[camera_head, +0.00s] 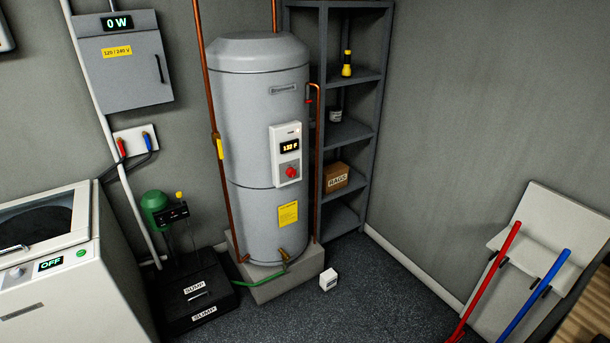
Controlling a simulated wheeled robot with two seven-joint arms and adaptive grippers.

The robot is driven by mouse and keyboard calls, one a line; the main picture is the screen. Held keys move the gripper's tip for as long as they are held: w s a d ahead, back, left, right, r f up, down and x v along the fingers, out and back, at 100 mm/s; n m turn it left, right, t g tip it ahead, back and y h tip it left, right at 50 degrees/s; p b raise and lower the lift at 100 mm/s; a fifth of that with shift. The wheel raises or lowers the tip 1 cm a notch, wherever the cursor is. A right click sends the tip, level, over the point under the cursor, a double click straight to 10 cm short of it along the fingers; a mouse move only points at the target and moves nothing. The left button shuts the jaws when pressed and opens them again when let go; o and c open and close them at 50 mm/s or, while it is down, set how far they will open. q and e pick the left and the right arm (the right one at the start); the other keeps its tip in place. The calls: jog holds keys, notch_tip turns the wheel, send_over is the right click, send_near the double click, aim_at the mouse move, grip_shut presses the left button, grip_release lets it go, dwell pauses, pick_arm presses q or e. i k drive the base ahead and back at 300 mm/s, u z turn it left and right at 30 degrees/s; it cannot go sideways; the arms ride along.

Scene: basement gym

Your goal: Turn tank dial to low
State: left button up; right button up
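The tank (243,158) is a tall grey cylinder standing upright on a square concrete block (275,283) in the middle of the head view. A white control panel (286,155) is on its front right side. The panel's display (289,146) reads what looks like 132 F. The red dial (291,172) sits below the display; its setting marks are too small to read. Neither of my grippers is in view, and nothing touches the dial.
A grey shelf unit (350,130) stands right behind the tank. A black sump box (196,300), a white washer (50,270) and a small white box (328,279) stand on the floor. Red (485,280) and blue (535,295) handles rise at right. Floor before the tank is partly clear.

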aim_at(291, 173)
jog(key=u, duration=0.65)
jog(key=i, duration=2.6)
jog(key=z, duration=0.4)
